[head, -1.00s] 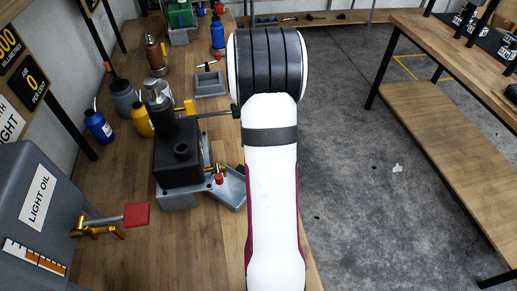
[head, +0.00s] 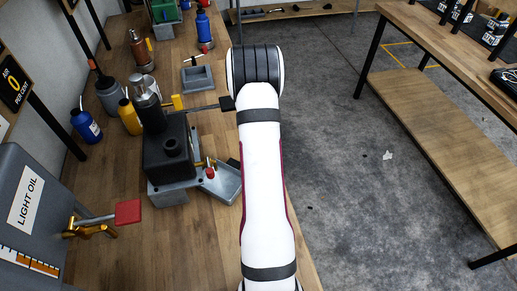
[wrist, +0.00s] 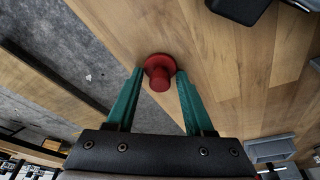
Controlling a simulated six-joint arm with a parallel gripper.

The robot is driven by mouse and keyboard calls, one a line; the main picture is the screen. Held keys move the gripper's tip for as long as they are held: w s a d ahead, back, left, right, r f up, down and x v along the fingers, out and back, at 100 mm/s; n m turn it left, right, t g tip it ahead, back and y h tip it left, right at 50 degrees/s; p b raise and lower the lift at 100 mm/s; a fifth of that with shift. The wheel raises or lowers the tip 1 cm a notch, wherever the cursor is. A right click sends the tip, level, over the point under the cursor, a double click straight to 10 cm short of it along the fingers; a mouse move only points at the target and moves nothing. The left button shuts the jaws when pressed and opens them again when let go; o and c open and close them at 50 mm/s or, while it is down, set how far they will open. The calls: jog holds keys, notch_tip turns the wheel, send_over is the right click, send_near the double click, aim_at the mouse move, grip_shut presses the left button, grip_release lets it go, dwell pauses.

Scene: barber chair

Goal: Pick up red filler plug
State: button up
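The red filler plug (wrist: 160,82) is in the wrist view, a round flange with a narrower stub, seen against the wooden bench. My gripper (wrist: 160,72) has its two teal fingers on either side of the plug, with a small gap visible at each side. It looks open. Whether the plug touches the bench is hard to tell. In the head view my white arm hides the gripper and I cannot make out the plug.
The bench edge and grey floor lie close to the plug's left in the wrist view. In the head view, a black oil unit (head: 168,155), a grey tray (head: 197,80) and a red-handled lever (head: 128,212) stand left of my arm.

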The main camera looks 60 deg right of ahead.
grip_shut()
